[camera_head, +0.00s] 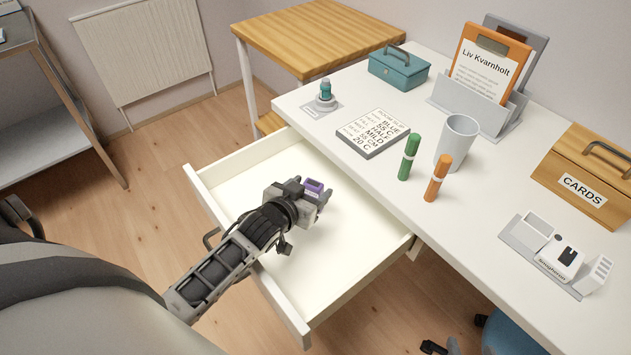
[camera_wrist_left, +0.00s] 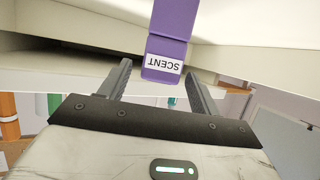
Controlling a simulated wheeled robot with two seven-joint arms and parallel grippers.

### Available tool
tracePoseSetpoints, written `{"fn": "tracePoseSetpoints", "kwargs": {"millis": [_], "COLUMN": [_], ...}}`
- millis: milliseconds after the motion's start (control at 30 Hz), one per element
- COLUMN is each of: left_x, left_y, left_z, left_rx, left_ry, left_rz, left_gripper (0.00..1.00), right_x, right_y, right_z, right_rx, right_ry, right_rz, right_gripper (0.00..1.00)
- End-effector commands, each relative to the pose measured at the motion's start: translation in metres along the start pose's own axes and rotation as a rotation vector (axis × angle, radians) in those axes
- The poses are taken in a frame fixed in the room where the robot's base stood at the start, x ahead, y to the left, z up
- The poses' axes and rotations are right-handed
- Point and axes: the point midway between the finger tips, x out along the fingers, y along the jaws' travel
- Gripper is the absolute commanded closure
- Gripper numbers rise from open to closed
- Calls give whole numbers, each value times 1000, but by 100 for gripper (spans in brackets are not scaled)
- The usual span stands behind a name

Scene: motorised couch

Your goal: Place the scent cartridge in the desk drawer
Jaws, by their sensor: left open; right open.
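The purple scent cartridge (camera_head: 314,185) is within the pulled-out desk drawer (camera_head: 345,262), near its middle. In the left wrist view the cartridge (camera_wrist_left: 172,35) shows its white SCENT label upside down, beyond and between my fingertips. My left gripper (camera_head: 306,190) is over the drawer with its fingers apart; in the wrist view (camera_wrist_left: 158,80) clear gaps show on both sides of the cartridge. Whether the cartridge rests on the drawer floor is hard to tell. My right gripper (camera_head: 440,346) shows only as dark fingertips at the bottom edge, apart and empty.
On the desk (camera_head: 480,215) stand a teal box (camera_head: 399,68), a notepad (camera_head: 373,133), green (camera_head: 408,157) and orange (camera_head: 437,178) markers, a grey cup (camera_head: 456,142) and a cards box (camera_head: 585,180). The drawer is otherwise empty. A blue seat (camera_head: 515,335) is at the bottom right.

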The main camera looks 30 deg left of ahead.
Motion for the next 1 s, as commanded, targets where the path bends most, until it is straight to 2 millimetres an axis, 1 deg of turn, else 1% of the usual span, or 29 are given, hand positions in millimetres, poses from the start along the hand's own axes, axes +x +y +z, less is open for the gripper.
{"fn": "tracePoseSetpoints", "kwargs": {"millis": [33, 100, 200, 300, 767, 833, 933, 967, 1000], "left_x": [-11, -21, -32, -37, -38, -37, -34, -33, -30], "left_y": [0, 0, 0, 0, 0, 0, -4, -6, -10], "left_z": [0, 0, 0, 0, 0, -1, -10, -16, -26], "left_rx": [0, 0, 0, 1, 0, -1, -19, -32, -56], "left_ry": [-2, -2, -2, -1, 0, 1, 22, 35, 60], "left_rz": [0, -1, -1, -1, -1, -1, -3, -4, -6], "left_gripper": [37, 37, 37, 37, 37, 37, 37, 37, 37], "right_x": [-1, -1, -1, -1, 0, 0, -2, -3, -5], "right_y": [0, 1, 1, 1, 1, 0, 0, 0, -1], "right_z": [-1, 0, 0, 1, 3, 0, -4, -6, -8], "right_rx": [-3, -7, -11, -13, -12, -9, -7, -7, -7], "right_ry": [-3, -6, -8, -10, -13, -7, -4, -4, -5], "right_rz": [1, 2, 3, 3, 2, 2, 1, 1, 2], "right_gripper": [51, 51, 51, 51, 51, 51, 51, 51, 51]}}
